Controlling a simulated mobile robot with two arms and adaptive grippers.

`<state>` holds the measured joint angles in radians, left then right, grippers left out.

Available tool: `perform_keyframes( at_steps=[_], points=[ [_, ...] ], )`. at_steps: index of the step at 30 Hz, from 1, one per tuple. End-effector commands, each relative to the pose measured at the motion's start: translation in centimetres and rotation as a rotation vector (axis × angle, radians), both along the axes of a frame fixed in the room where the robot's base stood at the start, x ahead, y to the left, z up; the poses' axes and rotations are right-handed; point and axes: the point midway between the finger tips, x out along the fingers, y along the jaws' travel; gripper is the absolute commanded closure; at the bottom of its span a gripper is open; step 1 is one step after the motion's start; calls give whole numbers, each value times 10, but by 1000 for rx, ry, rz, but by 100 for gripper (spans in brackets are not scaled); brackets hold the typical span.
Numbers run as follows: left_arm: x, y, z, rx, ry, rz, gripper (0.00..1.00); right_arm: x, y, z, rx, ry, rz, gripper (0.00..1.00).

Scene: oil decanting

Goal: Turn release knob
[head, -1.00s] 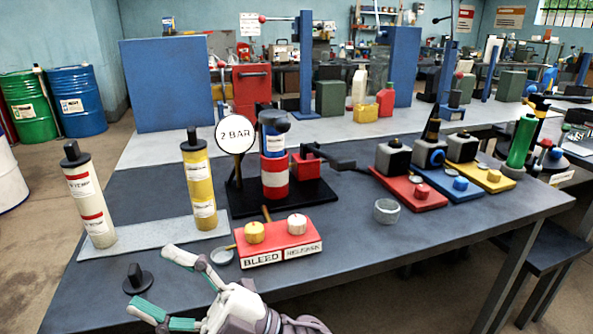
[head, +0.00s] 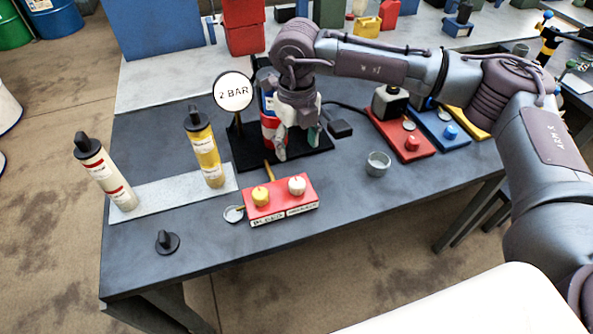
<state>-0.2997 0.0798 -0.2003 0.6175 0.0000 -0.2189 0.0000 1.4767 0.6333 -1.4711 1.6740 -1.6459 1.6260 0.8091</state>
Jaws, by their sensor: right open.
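The red block (head: 283,206) sits near the table's front edge, with a yellow knob (head: 260,197) on its left and a white knob (head: 297,186) on its right. In the earlier picture its front labels read BLEED on the left and RELEASE on the right, so the white one is the release knob. My right gripper (head: 297,141) is open and points down, above and behind the white knob and apart from it. It partly hides the red-and-white cylinder (head: 269,128) on the black base. My left gripper is out of view.
The round 2 BAR gauge (head: 233,91) stands left of my right gripper. A yellow bottle (head: 205,152) and a white bottle (head: 107,178) stand at the left. A glass cup (head: 377,164) stands right of the block. A black knob (head: 166,241) lies front left.

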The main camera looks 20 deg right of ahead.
Motion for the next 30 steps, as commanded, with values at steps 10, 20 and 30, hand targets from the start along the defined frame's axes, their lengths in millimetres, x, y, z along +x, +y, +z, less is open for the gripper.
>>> perform_keyframes(
  at_steps=[10, 20, 30],
  points=[
    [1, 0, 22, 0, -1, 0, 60, -2, 1, -71, 3, 7, 3, 34],
    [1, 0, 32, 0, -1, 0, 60, -1, 2, -118, 6, 2, 4, 34],
    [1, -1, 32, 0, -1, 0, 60, -1, 1, -125, 5, 1, 5, 34]
  ],
)
